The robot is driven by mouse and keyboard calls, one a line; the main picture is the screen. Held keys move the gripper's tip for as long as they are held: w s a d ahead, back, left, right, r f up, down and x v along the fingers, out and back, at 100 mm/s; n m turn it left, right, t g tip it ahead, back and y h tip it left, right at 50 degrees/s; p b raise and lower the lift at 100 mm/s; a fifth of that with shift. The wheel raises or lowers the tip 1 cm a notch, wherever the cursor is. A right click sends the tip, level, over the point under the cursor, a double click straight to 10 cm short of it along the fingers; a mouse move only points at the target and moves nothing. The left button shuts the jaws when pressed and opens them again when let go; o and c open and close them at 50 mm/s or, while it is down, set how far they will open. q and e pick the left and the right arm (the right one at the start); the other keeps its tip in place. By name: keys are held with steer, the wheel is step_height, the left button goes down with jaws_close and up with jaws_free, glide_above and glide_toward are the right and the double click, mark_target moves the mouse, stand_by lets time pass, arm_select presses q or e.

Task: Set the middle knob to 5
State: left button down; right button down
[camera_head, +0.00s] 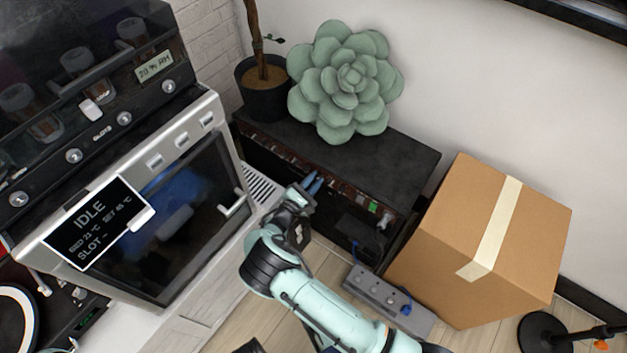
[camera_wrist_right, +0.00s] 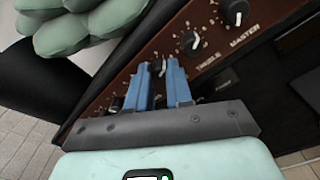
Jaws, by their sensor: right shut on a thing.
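The amplifier is a black box (camera_head: 400,165) with a red-brown front panel carrying a row of black knobs with white pointers. In the right wrist view the panel (camera_wrist_right: 215,40) runs diagonally. My right gripper (camera_head: 313,183) is at the panel; its blue fingers (camera_wrist_right: 164,85) are shut on a dark knob (camera_wrist_right: 158,67), which is partly hidden between them. That knob is the one beside the treble knob (camera_wrist_right: 190,43); its setting cannot be read. The master knob (camera_wrist_right: 235,12) is farther right, and another knob (camera_wrist_right: 116,103) is left of the fingers. My left gripper is not in view.
A green succulent-shaped object (camera_head: 345,85) and a potted plant (camera_head: 265,95) are behind the gripper. A machine with a screen (camera_head: 95,222) stands left. A cardboard box (camera_head: 450,230) is right. A grey pedal strip (camera_head: 372,290) lies on the floor.

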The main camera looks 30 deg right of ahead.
steer(key=n, duration=0.9)
steer(key=shift+w+a+n+g, duration=0.1)
steer(key=shift+n+g, duration=0.2)
steer(key=shift+n, duration=0.1)
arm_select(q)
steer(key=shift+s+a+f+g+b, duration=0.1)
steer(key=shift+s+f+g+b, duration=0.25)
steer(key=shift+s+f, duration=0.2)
arm_select(e)
steer(key=n, duration=0.4)
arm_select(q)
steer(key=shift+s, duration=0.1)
arm_select(e)
steer(key=c, duration=1)
jaws_free()
